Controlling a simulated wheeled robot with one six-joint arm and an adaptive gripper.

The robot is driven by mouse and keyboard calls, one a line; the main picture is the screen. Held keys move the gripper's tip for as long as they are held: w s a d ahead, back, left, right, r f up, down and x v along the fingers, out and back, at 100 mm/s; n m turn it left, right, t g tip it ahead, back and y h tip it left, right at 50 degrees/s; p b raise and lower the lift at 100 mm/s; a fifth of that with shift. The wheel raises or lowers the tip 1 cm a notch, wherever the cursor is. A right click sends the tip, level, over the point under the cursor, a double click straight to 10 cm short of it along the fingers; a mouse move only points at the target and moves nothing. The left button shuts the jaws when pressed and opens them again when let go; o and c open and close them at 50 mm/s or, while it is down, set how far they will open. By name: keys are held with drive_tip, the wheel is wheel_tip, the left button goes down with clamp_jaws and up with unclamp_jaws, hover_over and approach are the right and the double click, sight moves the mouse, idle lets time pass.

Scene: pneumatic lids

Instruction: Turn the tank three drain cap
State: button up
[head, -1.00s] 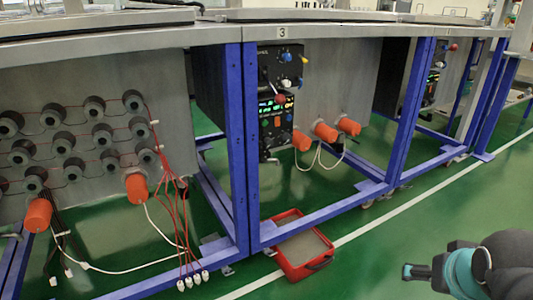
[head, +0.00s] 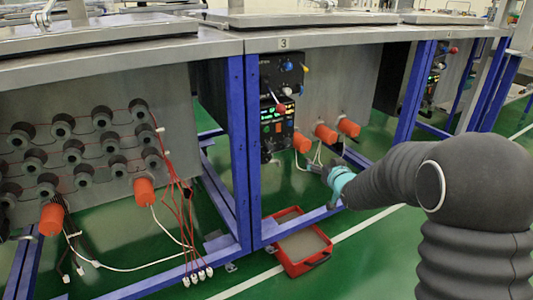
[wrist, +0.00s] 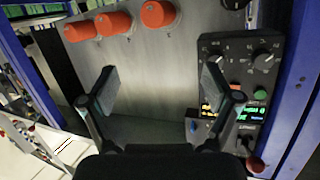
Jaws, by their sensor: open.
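The tank marked 3 stands at the middle of the head view, with its number plate (head: 283,44) on the top edge. Orange caps stick out low on its steel front: a left one (head: 301,142), a middle one (head: 325,132) and a right one (head: 348,127). I cannot single out the drain cap. My gripper (head: 318,166) is below these caps, partly against the blue frame. In the wrist view my gripper (wrist: 160,88) is open and empty, its fingers wide apart. Orange caps (wrist: 158,14) show at the top there, beyond the fingertips.
A black control box (head: 277,118) with knobs hangs left of the caps; it also shows in the wrist view (wrist: 210,62). White cables hang under the caps. A blue post (head: 252,160) and lower rail (head: 300,226) bound the bay. A red tray (head: 311,265) lies on the green floor.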

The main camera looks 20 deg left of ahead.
sight(266, 159)
drive_tip(key=a+f+n+g+y+p, duration=0.1)
drive_tip(key=a+f+y, duration=0.25)
drive_tip(key=a, duration=0.25)
drive_tip(key=a+f+n+y+p, duration=0.1)
drive_tip(key=a+f+y, duration=0.25)
drive_tip(key=a, duration=0.35)
drive_tip(key=shift+h, duration=0.5)
drive_tip(key=x, duration=0.8)
drive_tip(key=f+x, duration=0.1)
drive_tip(key=x, duration=0.4)
drive_tip(key=shift+a+f+p, duration=0.1)
drive_tip(key=shift+p, duration=0.2)
drive_tip(key=c, duration=1.1)
drive_tip(key=shift+c, duration=0.2)
